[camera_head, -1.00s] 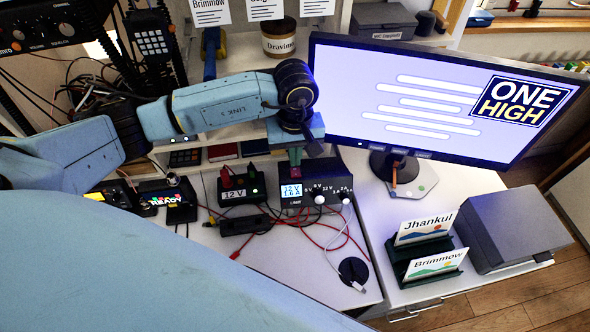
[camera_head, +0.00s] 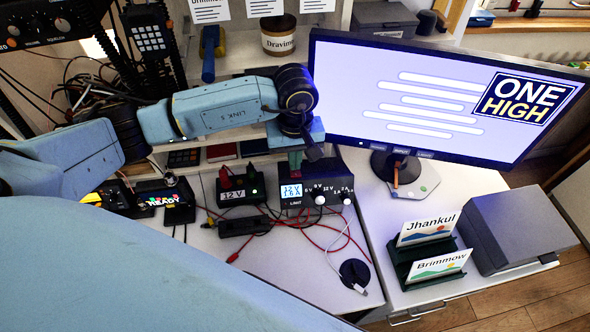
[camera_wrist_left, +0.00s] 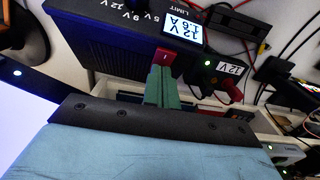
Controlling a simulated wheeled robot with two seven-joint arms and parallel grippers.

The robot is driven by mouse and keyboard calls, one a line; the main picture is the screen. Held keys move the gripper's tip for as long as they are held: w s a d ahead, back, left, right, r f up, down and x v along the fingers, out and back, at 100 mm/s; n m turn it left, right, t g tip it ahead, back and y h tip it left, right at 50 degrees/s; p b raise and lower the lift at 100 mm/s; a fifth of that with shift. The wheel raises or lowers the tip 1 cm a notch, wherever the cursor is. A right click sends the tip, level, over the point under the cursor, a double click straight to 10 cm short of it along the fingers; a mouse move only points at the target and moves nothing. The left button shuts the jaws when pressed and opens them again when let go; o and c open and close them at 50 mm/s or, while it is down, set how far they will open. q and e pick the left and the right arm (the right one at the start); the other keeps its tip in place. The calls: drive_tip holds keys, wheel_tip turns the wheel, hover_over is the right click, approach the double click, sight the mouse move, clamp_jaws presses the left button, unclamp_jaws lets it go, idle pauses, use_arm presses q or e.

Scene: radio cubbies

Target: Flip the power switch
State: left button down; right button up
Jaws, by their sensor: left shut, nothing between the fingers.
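A dark power supply box (camera_head: 317,181) stands on the white desk, with a lit display (camera_head: 291,191) and white knobs. In the left wrist view the display (camera_wrist_left: 182,32) reads 12V and 1.6A. A red rocker switch (camera_wrist_left: 166,58) with a white mark is on the box. My left gripper (camera_head: 295,160) is shut and empty above the rear of the box. In the left wrist view its green fingertips (camera_wrist_left: 162,72) are at the switch and seem to touch it; contact is not certain. My right gripper is not in view.
A 12 V unit (camera_head: 240,187) with red plugs and a green light sits left of the box. Red and black cables lie in front. A large monitor (camera_head: 420,95) stands to the right, near my arm. A card holder (camera_head: 430,262) is at front right.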

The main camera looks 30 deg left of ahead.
use_arm(q)
drive_tip(key=shift+f, duration=0.2)
wheel_tip(320, 180, up, 7)
drive_tip(key=p, duration=0.3)
idle(0.7)
idle(0.4)
